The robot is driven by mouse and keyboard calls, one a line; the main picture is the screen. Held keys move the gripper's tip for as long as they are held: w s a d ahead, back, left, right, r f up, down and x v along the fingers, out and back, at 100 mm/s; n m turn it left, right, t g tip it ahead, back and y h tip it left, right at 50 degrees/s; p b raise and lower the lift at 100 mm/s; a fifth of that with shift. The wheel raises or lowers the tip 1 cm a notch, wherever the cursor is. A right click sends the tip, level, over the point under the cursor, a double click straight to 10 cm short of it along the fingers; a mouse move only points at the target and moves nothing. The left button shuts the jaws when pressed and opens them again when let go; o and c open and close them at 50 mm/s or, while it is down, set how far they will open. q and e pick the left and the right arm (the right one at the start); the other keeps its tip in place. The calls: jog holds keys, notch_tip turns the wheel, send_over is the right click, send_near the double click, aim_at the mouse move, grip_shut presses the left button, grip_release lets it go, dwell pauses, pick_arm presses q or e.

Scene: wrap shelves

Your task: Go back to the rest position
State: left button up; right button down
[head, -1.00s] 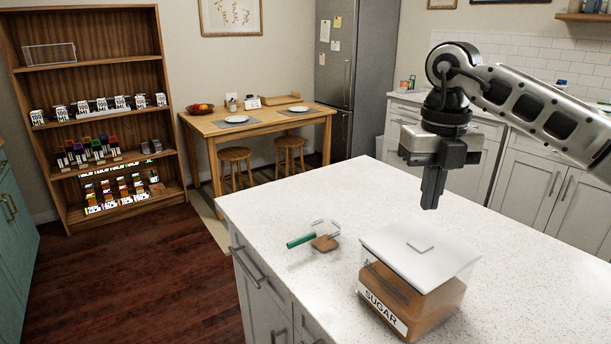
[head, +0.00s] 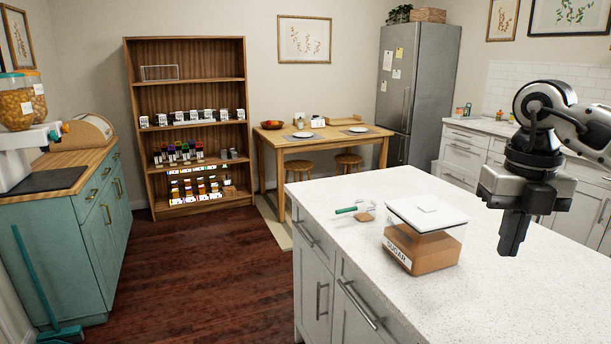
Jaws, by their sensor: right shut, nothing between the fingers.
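My right gripper (head: 513,232) is shut and empty, pointing down at the right of the head view. It hangs above the white island counter (head: 545,290), to the right of the sugar box and apart from it. The sugar box (head: 425,250) is clear, with brown contents, a "SUGAR" label and a white lid (head: 427,213) lying on top. A scoop with a green handle (head: 346,210) lies on the counter left of the box. My left gripper is not in view.
A wooden shelf (head: 188,87) with rows of small packages stands at the back left. A teal cabinet (head: 75,225) stands at the far left, with a broom (head: 40,285) leaning by it. A wooden table (head: 325,142) with stools is at the back. The dark floor (head: 205,270) between is clear.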

jog(key=s+a+f+n+g+y, duration=0.15)
jog(key=a+f+y, duration=0.3)
jog(key=a, duration=0.55)
jog(key=s+a+f+n+g+y, duration=0.15)
jog(key=a+f+y, duration=0.3)
jog(key=a, duration=0.55)
jog(key=s+a+m+t+y, duration=0.3)
jog(key=s+a+m+y, duration=0.15)
jog(key=a+y, duration=0.7)
jog(key=w+d+f+m+t+h, duration=0.1)
jog(key=d+f+m+t+h, duration=0.35)
jog(key=m+t, duration=0.5)
jog(key=w+d+f+m+t+h, duration=0.25)
jog(key=f+m+t+h, duration=0.35)
jog(key=m, duration=0.7)
jog(key=s+d+f+m+g+h, duration=0.2)
jog(key=s+d+f+m+h, duration=0.1)
jog(key=s+f, duration=0.4)
jog(key=s+d+f+m+g+h, duration=0.3)
jog(key=s+d+f, duration=0.4)
jog(key=f, duration=0.5)
jog(key=shift+s+m+h, duration=0.6)
jog(key=shift+m+h, duration=0.1)
jog(key=shift+m, duration=0.3)
